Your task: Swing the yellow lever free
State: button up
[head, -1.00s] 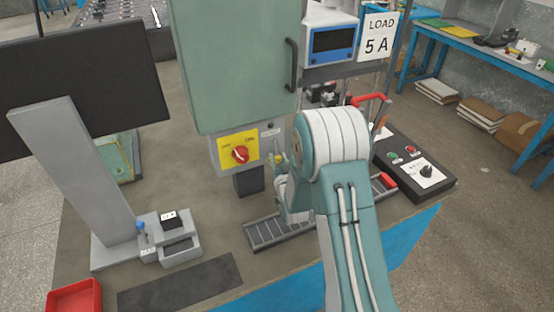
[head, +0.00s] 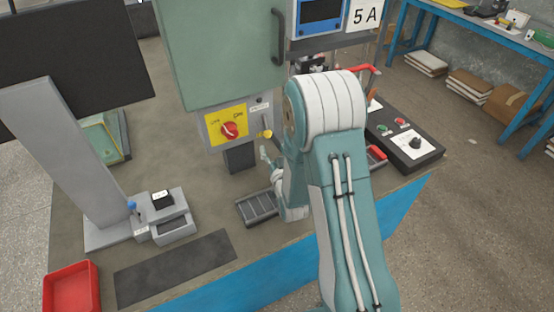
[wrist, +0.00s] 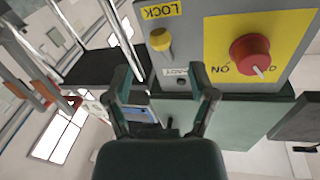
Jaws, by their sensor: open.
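The yellow lever (head: 265,134) is a small yellow-knobbed handle on the grey panel under the green cabinet, right of the red switch. In the wrist view, its yellow knob (wrist: 160,40) stands beside the LOCK label, with the panel turned nearly upside down. My gripper (wrist: 165,84) is open and empty, its two fingers spread below the knob in that picture and apart from it. In the head view my gripper (head: 268,164) is just below the lever, partly hidden behind my arm.
The red rotary switch (head: 229,130) on its yellow plate is close beside the lever. The green cabinet (head: 220,55) stands above. A grey slotted tray (head: 257,208) lies below my gripper. A black control box (head: 408,145) is to the right.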

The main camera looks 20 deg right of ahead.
jog(key=shift+s+f, duration=0.15)
jog(key=shift+s, duration=2.2)
jog(key=s+r+n+g, duration=0.1)
jog(key=s+r+g, duration=0.3)
jog(key=r+g, duration=0.55)
jog(key=s+r+g, duration=0.1)
jog(key=s+r, duration=0.2)
jog(key=s, duration=0.4)
jog(key=s+r+g, duration=0.1)
jog(key=s+r, duration=0.2)
jog(key=s, duration=0.4)
jog(key=s+a+r+n+g, duration=0.1)
jog(key=s+r, duration=0.2)
jog(key=s, duration=0.5)
jog(key=shift+r, duration=0.25)
jog(key=shift+g, duration=0.25)
